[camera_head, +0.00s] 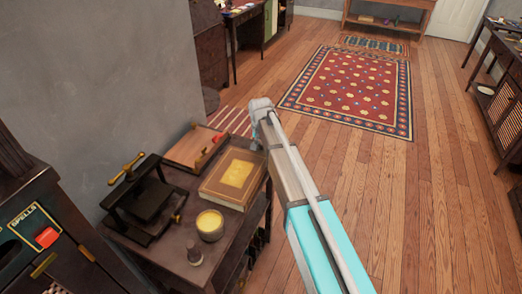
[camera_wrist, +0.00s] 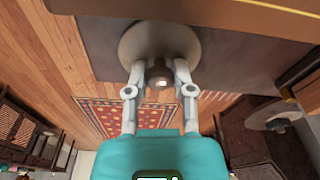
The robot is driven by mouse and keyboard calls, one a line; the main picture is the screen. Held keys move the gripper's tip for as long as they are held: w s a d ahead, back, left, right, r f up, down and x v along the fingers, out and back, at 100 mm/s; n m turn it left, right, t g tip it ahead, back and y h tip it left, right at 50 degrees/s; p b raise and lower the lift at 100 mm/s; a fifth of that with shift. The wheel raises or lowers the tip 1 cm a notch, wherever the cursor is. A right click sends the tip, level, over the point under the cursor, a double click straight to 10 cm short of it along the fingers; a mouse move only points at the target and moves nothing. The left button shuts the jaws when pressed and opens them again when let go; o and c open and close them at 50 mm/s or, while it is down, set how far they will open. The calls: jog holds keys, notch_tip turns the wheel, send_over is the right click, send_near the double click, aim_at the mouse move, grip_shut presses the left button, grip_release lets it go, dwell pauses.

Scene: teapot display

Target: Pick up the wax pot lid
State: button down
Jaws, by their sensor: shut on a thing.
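The wax pot lid (camera_wrist: 160,38) is a round grey disc with a dark brown knob, in the upper middle of the wrist view. My gripper (camera_wrist: 160,76) is shut on the knob, one fingertip at each side. I cannot tell whether the lid touches the surface behind it. The wax pot (camera_head: 210,225) stands uncovered on the dark side table in the head view, with yellow wax showing. In that view my arm reaches past the table's right side, and I cannot make out the fingers or the lid.
The side table (camera_head: 180,262) also bears a large book (camera_head: 233,178), a wooden box (camera_head: 192,148), a black press (camera_head: 147,202) and a small dark stamp-like piece (camera_head: 195,250). A grey wall stands behind it. The floor around the red rug (camera_head: 352,88) is clear.

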jog(key=shift+r, duration=0.1)
dwell(0.3)
notch_tip(320, 180, up, 3)
jog(key=p, duration=0.3)
jog(key=s+d+r+p, duration=0.9)
jog(key=d+p, duration=0.1)
jog(key=shift+s+d+r, duration=0.15)
jog(key=shift+d+r, duration=0.1)
jog(key=shift+r, duration=0.15)
jog(key=shift+d, duration=0.1)
dwell(0.8)
